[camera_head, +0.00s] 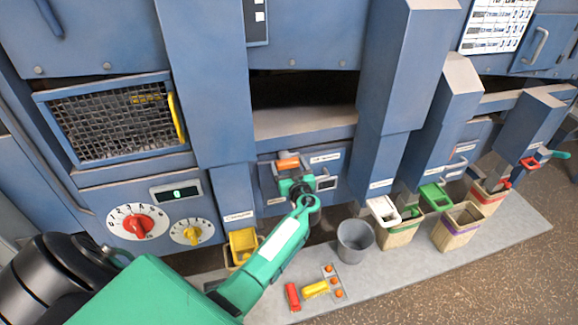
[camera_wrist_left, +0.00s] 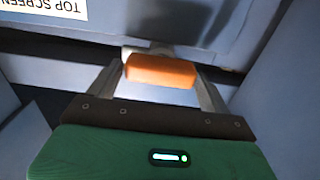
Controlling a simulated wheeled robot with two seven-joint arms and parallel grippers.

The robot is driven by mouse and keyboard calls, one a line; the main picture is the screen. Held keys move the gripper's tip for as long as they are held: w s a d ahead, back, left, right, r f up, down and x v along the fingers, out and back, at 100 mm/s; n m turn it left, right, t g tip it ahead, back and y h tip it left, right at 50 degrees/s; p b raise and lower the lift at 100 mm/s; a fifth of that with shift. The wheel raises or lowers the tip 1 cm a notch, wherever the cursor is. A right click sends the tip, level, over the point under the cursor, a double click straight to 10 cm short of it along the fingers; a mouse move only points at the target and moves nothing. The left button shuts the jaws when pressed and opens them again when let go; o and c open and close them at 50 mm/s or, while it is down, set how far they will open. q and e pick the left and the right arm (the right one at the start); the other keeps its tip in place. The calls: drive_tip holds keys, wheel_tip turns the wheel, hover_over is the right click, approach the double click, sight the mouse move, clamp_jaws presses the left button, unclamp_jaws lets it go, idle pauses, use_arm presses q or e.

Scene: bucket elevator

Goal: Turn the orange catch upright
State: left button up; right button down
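The orange catch (camera_head: 288,163) lies flat, its long side level, on the blue panel under the middle opening. In the left wrist view the catch (camera_wrist_left: 162,71) is a rounded orange bar lying crosswise between the fingertips. My left gripper (camera_head: 295,181) is at the panel just below the catch. In its wrist view the left gripper (camera_wrist_left: 162,80) has its fingers spread wide, one near each end of the bar. Whether the fingertips touch it is unclear. My right gripper is not in view.
A "TOP SCREEN" label (camera_wrist_left: 48,7) is beside the catch. A grey bucket (camera_head: 355,241), a yellow chute piece (camera_head: 242,245) and a red block (camera_head: 292,296) are below. Blue columns (camera_head: 395,80) flank the opening. Bins with coloured rims (camera_head: 458,227) stand at the right.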

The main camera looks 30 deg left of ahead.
use_arm(q)
drive_tip(key=c, duration=0.6)
drive_tip(key=shift+f+m+b, duration=0.2)
drive_tip(key=shift+m+b, duration=0.3)
drive_tip(key=shift+b, duration=0.4)
drive_tip(key=m+b, duration=0.4)
drive_tip(key=shift+w+d, duration=0.1)
drive_tip(key=m+b, duration=0.2)
drive_tip(key=shift+m, duration=0.4)
drive_tip(key=shift+m+b, duration=0.35)
drive_tip(key=shift+m, duration=0.45)
drive_tip(key=m, duration=0.2)
drive_tip(key=shift+w+d+m, duration=0.1)
drive_tip(key=shift+m, duration=0.3)
drive_tip(key=m, duration=0.2)
drive_tip(key=shift+m, duration=1.8)
drive_tip(key=shift+f, duration=0.1)
